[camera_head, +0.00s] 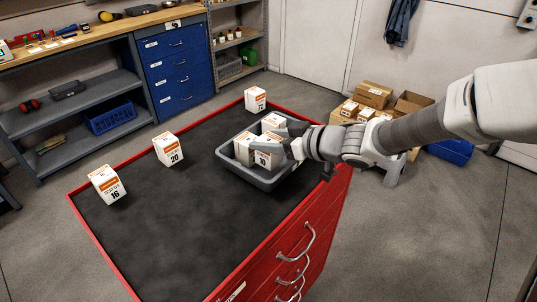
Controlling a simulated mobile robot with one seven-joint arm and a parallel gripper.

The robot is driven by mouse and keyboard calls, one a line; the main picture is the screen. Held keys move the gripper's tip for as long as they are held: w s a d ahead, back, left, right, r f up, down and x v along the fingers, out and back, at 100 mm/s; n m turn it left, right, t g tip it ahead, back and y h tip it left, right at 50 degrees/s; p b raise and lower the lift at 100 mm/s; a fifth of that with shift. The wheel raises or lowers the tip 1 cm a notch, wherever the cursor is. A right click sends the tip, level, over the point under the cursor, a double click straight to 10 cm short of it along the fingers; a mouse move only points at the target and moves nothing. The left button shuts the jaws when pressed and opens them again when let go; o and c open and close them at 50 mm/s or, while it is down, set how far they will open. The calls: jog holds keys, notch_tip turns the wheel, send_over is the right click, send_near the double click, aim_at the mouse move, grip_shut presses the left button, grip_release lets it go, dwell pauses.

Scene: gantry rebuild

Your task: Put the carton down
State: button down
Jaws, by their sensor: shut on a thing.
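My gripper (274,141) reaches in from the right and is shut on a white-and-orange carton (264,159) marked with what looks like 10. That carton is in or just above the grey tray (262,183); the fingers hide its upper part, and I cannot tell whether it touches the tray floor. A second carton (243,149) stands close to its left in the tray. A third carton (272,121) shows behind the fingers, towards the tray's far side.
The tray stands on the dark top of a red cabinet (140,238). Cartons marked 16 (107,185), 20 (168,149) and 72 (255,99) stand along its left and far edges. The near-left top is clear.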

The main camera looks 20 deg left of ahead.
jog(key=shift+f+b, duration=0.35)
jog(key=shift+f, duration=1.1)
jog(key=shift+f, duration=0.15)
jog(key=shift+c, duration=0.6)
grip_release()
jog(key=shift+r, duration=0.3)
jog(key=p+v, duration=0.3)
jog(key=v, duration=0.9)
jog(key=shift+p, duration=0.4)
